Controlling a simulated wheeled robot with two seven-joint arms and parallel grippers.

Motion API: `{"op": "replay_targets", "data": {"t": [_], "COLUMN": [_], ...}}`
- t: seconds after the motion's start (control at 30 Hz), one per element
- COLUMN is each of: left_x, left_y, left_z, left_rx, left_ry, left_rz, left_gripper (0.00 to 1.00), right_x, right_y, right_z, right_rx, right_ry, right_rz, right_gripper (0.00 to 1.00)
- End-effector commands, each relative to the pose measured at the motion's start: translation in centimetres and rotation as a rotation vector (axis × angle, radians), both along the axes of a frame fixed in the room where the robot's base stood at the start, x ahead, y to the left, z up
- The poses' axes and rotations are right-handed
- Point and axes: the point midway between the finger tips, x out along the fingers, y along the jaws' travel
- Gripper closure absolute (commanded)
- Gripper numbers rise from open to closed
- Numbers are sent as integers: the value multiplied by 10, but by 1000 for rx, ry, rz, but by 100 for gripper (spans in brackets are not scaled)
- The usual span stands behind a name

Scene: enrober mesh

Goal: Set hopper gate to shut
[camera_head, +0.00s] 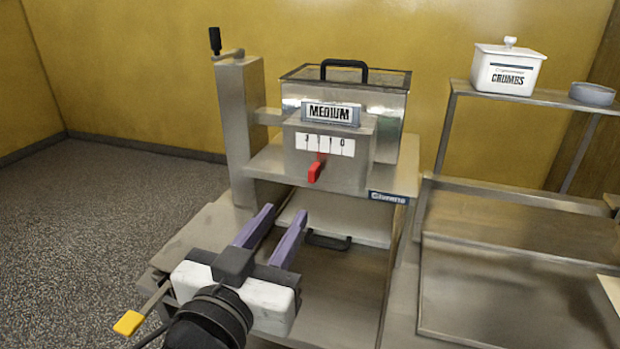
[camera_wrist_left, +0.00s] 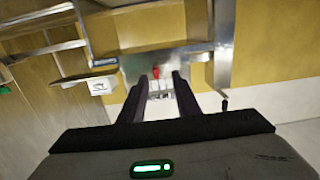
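The hopper (camera_head: 345,98) is a steel box with a black handle on its lid and a MEDIUM sign (camera_head: 331,113) on its front. Below the sign is a white number scale (camera_head: 325,144) with a 3 at its left end and a 0 at its right end. The red gate lever (camera_head: 314,173) hangs under the scale, its thin pointer near the middle marks. My left gripper (camera_head: 284,220) is open and empty, in front of and below the lever, apart from it. In the left wrist view the lever (camera_wrist_left: 156,72) shows between the fingers (camera_wrist_left: 158,88). My right gripper is out of view.
A crank post (camera_head: 240,120) stands left of the hopper. A black handle (camera_head: 328,241) sits below it. A yellow-tipped lever (camera_head: 129,322) is at lower left. At right are a CRUMBS box (camera_head: 507,72) and a grey dish (camera_head: 592,94) on a shelf.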

Motion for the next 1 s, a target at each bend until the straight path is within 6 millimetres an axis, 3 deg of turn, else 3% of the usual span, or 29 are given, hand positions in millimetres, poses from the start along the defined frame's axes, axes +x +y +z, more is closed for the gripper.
{"op": "replay_targets", "data": {"t": [0.17,0.7,1.0], "left_x": [7,89,97], "left_y": [-12,-39,-41], "left_z": [17,17,16], "left_rx": [-9,-9,-10], "left_ry": [-54,-52,-50], "left_rz": [-22,-21,-22], "left_gripper": [70,70,70], "right_x": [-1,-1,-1], "right_y": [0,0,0], "right_z": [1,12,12], "right_rx": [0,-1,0], "right_ry": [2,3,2], "right_rz": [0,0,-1], "right_gripper": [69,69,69]}}
